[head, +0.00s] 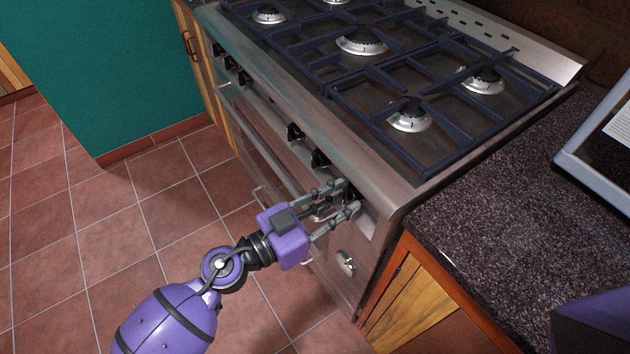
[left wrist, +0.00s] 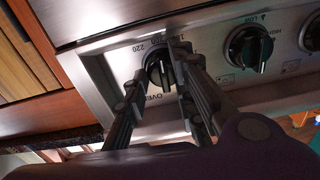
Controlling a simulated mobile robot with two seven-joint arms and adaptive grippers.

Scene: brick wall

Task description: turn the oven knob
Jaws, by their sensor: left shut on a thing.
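The oven knob (left wrist: 157,67) is black, round and ridged, on the steel front panel, with numbers and the letters "OVE" printed around it in the left wrist view. My left gripper (head: 352,197) is at the near right end of the stove's front panel. Its two grey fingers are on either side of the oven knob, shut on it. In the head view the fingers hide most of this knob. In the left wrist view the fingers of the left gripper (left wrist: 163,72) reach up from below and cover part of the dial print. My right gripper does not show.
More black knobs (head: 320,160) line the panel; the neighbouring one (left wrist: 248,47) is close to the right finger in the left wrist view. The stove top (head: 400,160) carries dark grates. An oven handle (head: 263,192) runs below the panel. A dark speckled counter (head: 480,230) adjoins on the right. Tiled floor (head: 130,235) is clear.

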